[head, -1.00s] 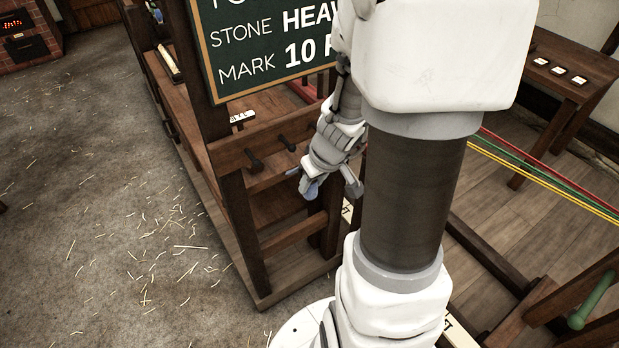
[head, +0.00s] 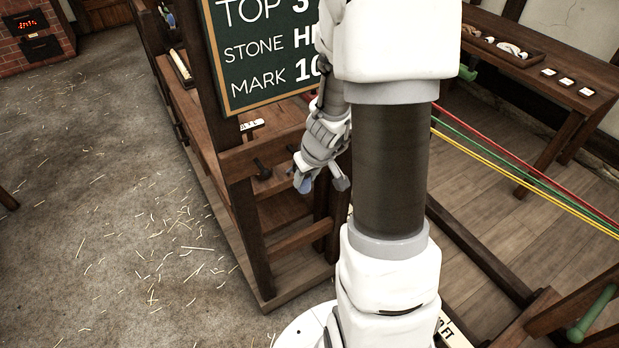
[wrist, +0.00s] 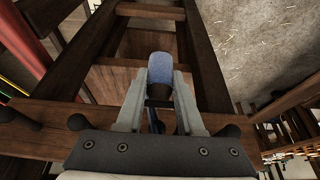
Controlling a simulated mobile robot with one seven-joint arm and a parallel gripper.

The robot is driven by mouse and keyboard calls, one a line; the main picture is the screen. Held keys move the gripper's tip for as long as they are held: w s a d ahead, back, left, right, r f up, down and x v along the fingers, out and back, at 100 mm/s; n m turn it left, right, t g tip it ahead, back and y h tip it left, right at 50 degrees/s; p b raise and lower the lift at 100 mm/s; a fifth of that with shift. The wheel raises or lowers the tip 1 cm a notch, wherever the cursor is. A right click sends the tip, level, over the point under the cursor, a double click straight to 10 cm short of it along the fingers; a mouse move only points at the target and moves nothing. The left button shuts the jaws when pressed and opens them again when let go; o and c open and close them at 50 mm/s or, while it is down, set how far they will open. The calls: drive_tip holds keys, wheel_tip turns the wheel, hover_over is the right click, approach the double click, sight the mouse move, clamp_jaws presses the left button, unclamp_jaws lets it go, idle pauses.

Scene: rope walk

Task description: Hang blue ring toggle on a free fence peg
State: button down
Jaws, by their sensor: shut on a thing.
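The blue toggle (wrist: 160,68) is between the fingertips of my gripper (wrist: 160,84) in the wrist view. My gripper is shut on it. In the head view the blue toggle (head: 305,184) shows at the tip of my gripper (head: 322,187), in front of the wooden fence rail (head: 235,160). A dark fence peg (head: 262,168) stands bare just left of my gripper. In the wrist view, bare pegs show left (wrist: 76,122) and right (wrist: 232,130) of the fingers. A dark shape lies between the fingers. I cannot tell whether the toggle touches a peg.
A green chalkboard (head: 265,60) stands above the fence. Red, green and yellow ropes (head: 520,175) stretch across the right side. A side table (head: 560,85) with small cards stands at the back right. The straw-strewn floor (head: 110,200) at left is open.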

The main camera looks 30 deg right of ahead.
drive_tip(key=shift+w+a+f, duration=0.1)
drive_tip(key=shift+w+f, duration=0.2)
drive_tip(key=shift+w, duration=0.65)
drive_tip(key=shift+w+f, duration=0.3)
drive_tip(key=shift+w, duration=0.65)
drive_tip(key=shift+c, duration=2.3)
unclamp_jaws()
drive_tip(key=shift+r, duration=0.1)
